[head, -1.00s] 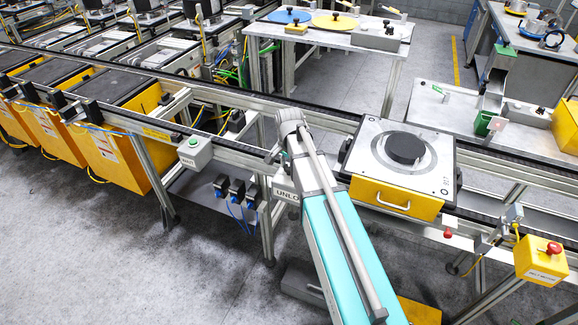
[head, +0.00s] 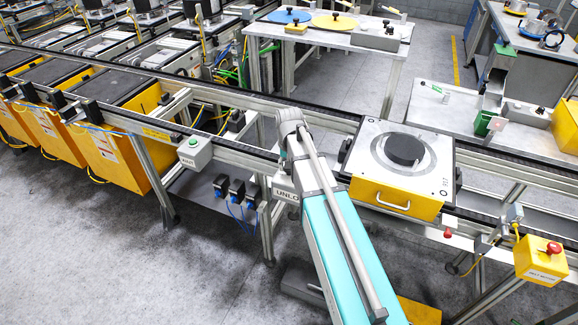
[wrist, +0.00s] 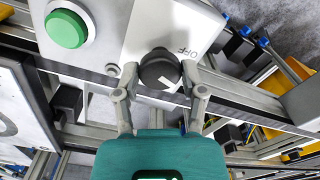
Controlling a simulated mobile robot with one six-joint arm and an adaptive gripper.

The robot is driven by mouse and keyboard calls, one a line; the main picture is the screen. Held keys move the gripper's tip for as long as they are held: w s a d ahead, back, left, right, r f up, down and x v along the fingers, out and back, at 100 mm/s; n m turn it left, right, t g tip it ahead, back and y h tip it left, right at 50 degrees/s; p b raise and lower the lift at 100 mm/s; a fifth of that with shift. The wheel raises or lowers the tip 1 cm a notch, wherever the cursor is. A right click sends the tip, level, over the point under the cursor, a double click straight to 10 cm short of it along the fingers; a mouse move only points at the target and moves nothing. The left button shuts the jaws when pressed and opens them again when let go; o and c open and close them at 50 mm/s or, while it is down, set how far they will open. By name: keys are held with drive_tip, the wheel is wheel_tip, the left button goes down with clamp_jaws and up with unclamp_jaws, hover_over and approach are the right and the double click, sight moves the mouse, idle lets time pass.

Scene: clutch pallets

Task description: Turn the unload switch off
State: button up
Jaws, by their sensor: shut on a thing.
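The unload switch is a black round knob (wrist: 160,68) on a light grey box (wrist: 135,30) in the wrist view. The box carries an upside-down OFF label beside the knob and a green button (wrist: 67,27) to the left. A white mark shows on the knob's near side; its exact setting is hard to tell. My gripper (wrist: 160,82) has one finger on each side of the knob and is shut on it. In the head view my arm hides the gripper and the knob; only part of the box's UNLO label (head: 287,194) shows.
A yellow-fronted pallet (head: 395,205) with a black disc sits on the conveyor (head: 490,213) just right of my arm. A yellow emergency-stop box (head: 540,262) is at the right. A grey button box (head: 194,153) stands at left. Floor at lower left is clear.

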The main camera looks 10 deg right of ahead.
drive_tip(key=shift+n, duration=1.9)
drive_tip(key=o, duration=1.2)
drive_tip(key=shift+c, duration=0.2)
